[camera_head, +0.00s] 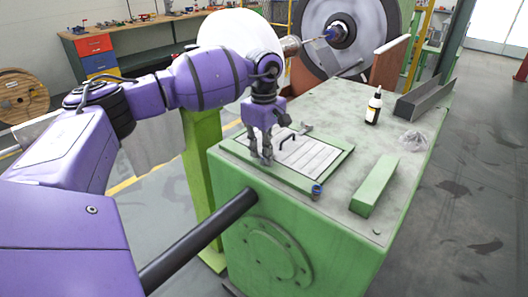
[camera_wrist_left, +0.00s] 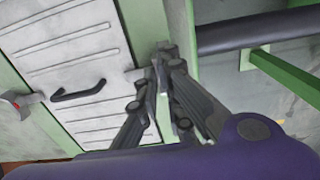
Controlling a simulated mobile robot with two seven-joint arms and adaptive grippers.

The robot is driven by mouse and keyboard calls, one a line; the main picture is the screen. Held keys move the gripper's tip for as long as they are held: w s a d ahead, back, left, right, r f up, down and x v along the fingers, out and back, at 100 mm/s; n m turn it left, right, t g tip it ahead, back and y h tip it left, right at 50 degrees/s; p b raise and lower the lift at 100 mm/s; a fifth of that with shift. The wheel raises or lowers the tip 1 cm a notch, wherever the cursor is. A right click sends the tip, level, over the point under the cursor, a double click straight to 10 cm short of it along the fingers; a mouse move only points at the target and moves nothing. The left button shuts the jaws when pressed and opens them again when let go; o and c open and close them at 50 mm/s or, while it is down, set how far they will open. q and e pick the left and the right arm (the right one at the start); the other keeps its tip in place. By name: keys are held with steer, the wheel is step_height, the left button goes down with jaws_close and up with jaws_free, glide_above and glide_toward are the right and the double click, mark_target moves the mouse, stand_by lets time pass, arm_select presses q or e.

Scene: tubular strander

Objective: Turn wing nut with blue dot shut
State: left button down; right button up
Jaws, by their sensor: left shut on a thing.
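My left gripper (camera_head: 262,160) points down at the near-left edge of the ribbed hatch cover (camera_head: 310,155) on the green machine. In the left wrist view its fingers (camera_wrist_left: 163,62) are close together at the cover's edge, shut on a small part that they mostly hide. By its place this is a wing nut; I cannot see a blue dot on it. Another wing nut (camera_head: 306,127) lies at the far edge; in the left wrist view it (camera_wrist_left: 18,103) carries a red mark. The black handle (camera_wrist_left: 78,91) is between them. My right gripper is not in view.
A small blue-topped thing (camera_head: 316,190) stands at the cover's near corner. A black pipe (camera_wrist_left: 255,32) runs past the near side.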

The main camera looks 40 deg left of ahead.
mark_target(264, 154)
arm_select(q)
steer(key=shift+r, duration=0.1)
stand_by(0.3)
steer(key=c, duration=1.9)
jaws_free()
step_height(264, 154, up, 12)
steer(key=shift+f, duration=0.1)
